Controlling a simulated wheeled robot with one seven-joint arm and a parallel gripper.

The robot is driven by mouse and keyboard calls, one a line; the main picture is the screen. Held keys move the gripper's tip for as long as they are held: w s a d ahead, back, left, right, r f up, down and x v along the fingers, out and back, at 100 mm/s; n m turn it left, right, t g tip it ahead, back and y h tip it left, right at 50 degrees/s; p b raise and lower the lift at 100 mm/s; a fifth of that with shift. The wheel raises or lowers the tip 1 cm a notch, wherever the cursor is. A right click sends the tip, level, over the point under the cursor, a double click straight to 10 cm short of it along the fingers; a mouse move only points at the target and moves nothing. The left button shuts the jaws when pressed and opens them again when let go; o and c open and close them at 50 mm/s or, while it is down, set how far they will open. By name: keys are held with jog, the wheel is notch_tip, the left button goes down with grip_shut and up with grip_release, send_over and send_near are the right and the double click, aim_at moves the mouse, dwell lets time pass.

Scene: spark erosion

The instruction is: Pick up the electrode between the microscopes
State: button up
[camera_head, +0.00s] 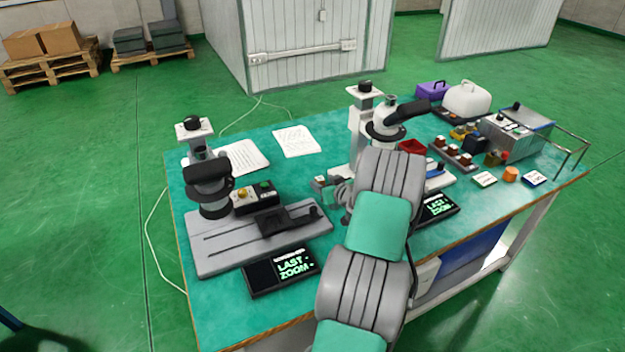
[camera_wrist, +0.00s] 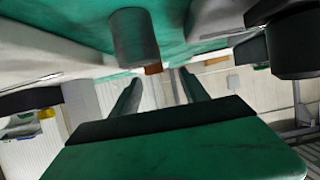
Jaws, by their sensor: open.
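One microscope (camera_head: 208,190) stands on the left of the teal table, and a second, paler one (camera_head: 385,122) stands further right. In the wrist view, which looks upside down, a dark grey cylinder with a copper-brown tip (camera_wrist: 133,38) appears to be the electrode. It stands against the teal surface, and its tip shows near the line between my fingertips. My gripper (camera_wrist: 160,78) is open, its two dark fingers apart with nothing held. In the head view my arm hides part of the space between the microscopes, so I cannot clearly tell the electrode there.
A black display box (camera_head: 282,270) lies at the front edge, and another display (camera_head: 438,209) lies right of my arm. A control box (camera_head: 254,198) stands beside the left microscope. Paper sheets (camera_head: 296,141) lie behind. Several small items and a metal box (camera_head: 512,137) crowd the right end.

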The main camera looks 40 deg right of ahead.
aim_at(320, 178)
jog(key=shift+s+d+f, duration=0.1)
jog(key=shift+d, duration=0.25)
jog(key=shift+w+f, duration=0.1)
jog(key=shift+w, duration=0.2)
jog(key=p+x, duration=0.2)
jog(key=x, duration=0.5)
jog(key=shift+w+d, duration=0.1)
jog(key=shift+d, duration=0.05)
grip_shut()
